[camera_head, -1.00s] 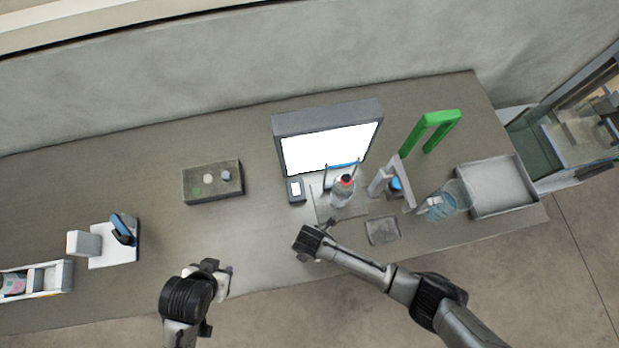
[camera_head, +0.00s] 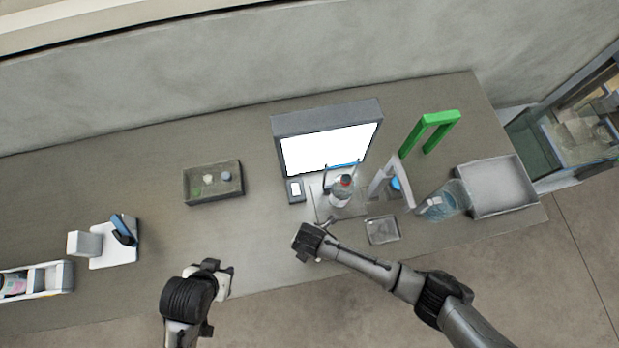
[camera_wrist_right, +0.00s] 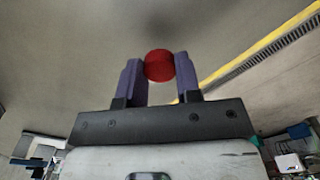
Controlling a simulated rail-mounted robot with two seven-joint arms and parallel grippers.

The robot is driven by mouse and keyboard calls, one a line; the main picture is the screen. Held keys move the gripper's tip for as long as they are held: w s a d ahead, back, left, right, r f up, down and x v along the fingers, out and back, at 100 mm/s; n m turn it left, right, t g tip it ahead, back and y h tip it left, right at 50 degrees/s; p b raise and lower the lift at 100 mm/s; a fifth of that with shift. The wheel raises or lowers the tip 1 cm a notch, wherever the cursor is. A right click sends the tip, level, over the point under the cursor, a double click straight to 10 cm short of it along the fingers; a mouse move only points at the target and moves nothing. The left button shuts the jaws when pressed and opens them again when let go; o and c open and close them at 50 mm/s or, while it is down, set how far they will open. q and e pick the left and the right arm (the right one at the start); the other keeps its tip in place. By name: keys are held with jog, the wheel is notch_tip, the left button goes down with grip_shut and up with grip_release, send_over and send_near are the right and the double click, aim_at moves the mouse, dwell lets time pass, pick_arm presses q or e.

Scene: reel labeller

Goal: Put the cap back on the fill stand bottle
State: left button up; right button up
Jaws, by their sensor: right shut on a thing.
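A clear bottle (camera_head: 340,193) stands upright on the stand in front of the white lit panel. A red part shows at its top in the head view; I cannot tell what it is. In the right wrist view my right gripper (camera_wrist_right: 160,70) is shut on a red round cap (camera_wrist_right: 159,65), held between its two purple-grey fingers. In the head view the right gripper (camera_head: 318,236) is just in front of the bottle, apart from it; the held cap cannot be made out there. My left gripper (camera_head: 222,282) is at the table's front edge, its fingers unclear.
A lit panel (camera_head: 328,148) stands behind the bottle. A green frame (camera_head: 434,122), a large clear bottle (camera_head: 443,203) and a grey tray (camera_head: 497,187) are on the right. A small square dish (camera_head: 382,230) lies near the right gripper. A dark box (camera_head: 213,183) is on the left.

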notch_tip(320, 180, up, 7)
jog(key=shift+f, duration=0.15)
dwell(0.5)
